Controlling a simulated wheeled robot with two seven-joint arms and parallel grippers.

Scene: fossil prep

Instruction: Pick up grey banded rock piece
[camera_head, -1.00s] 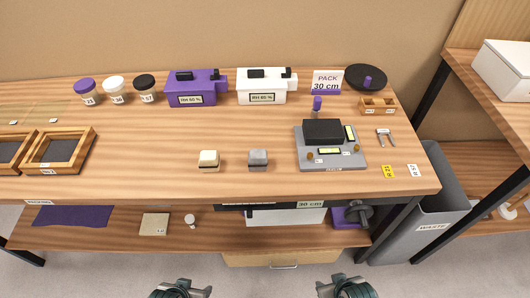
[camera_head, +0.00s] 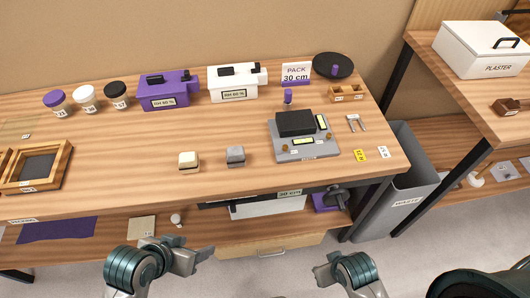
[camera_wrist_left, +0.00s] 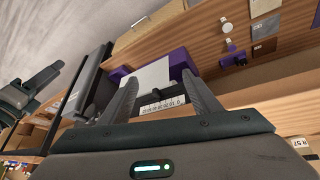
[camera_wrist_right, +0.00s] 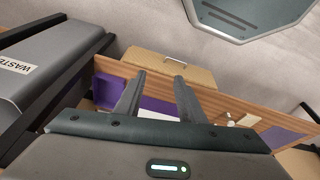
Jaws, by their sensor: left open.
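The grey banded rock piece (camera_head: 235,155) sits on the wooden bench top near its front edge, in the head view. A similar cream banded piece (camera_head: 188,160) sits just to its left, apart from it. My left gripper (camera_head: 200,260) is in front of the bench, below and nearer than the rock piece. In the left wrist view its fingers (camera_wrist_left: 158,77) are spread with nothing between them. My right gripper (camera_head: 325,276) is also in front of the bench, to the right. In the right wrist view its fingers (camera_wrist_right: 160,76) are apart and empty. The rock piece is not seen in either wrist view.
A grey device with a black block (camera_head: 296,123) stands right of the rock pieces. Purple (camera_head: 165,90) and white (camera_head: 237,82) boxes and several jars stand behind. Wooden trays (camera_head: 38,166) lie at left. A shelf (camera_head: 110,228) runs below the bench top. A waste bin (camera_head: 408,190) stands at right.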

